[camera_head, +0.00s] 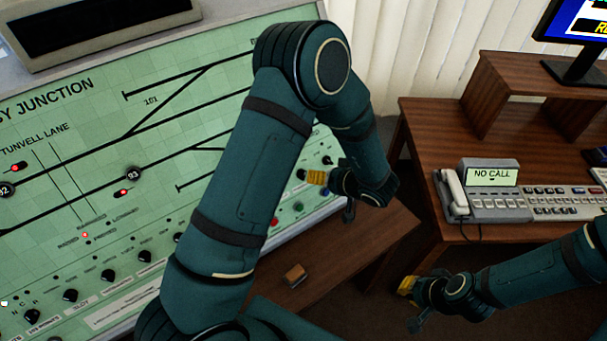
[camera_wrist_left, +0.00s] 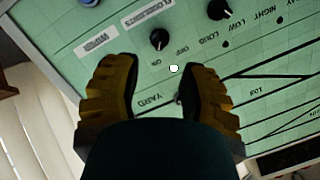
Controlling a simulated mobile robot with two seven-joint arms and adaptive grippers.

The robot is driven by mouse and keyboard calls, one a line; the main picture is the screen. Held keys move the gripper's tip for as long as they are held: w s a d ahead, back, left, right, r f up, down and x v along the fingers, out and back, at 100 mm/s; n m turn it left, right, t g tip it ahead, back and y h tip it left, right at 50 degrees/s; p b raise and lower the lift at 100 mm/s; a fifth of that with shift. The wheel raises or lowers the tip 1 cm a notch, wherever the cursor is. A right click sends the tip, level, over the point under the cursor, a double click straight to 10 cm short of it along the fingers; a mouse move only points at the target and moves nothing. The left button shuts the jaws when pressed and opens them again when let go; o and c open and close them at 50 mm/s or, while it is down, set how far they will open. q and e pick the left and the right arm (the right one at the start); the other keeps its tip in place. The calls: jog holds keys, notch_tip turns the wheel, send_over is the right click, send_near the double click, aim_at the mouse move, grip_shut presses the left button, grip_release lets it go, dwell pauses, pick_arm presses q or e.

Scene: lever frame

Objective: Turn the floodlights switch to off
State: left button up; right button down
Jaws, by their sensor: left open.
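The floodlights switch (camera_wrist_left: 159,39) is a black rotary knob on the green panel, under an upside-down FLOODLIGHTS label (camera_wrist_left: 147,12) in the left wrist view. ON and OFF are printed beside it; its white mark seems to face the ON side, but is small. A white lamp (camera_wrist_left: 174,69) glows near it. My left gripper (camera_wrist_left: 157,85) is open, its yellow-padded fingers apart, with the knob ahead of the gap and not between them. In the head view my left gripper (camera_head: 318,178) is at the panel's right end. My right gripper (camera_head: 408,302) hangs low right; its opening is unclear.
Another black knob (camera_wrist_left: 219,9) is close by in the left wrist view. The panel (camera_head: 60,110) carries several more knobs. A wooden desk (camera_head: 430,130) with a telephone console (camera_head: 490,190) stands at right. My left arm covers much of the panel.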

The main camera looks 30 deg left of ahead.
aim_at(304, 176)
pick_arm(q)
jog(key=x, duration=0.9)
jog(key=shift+a, duration=0.15)
grip_shut()
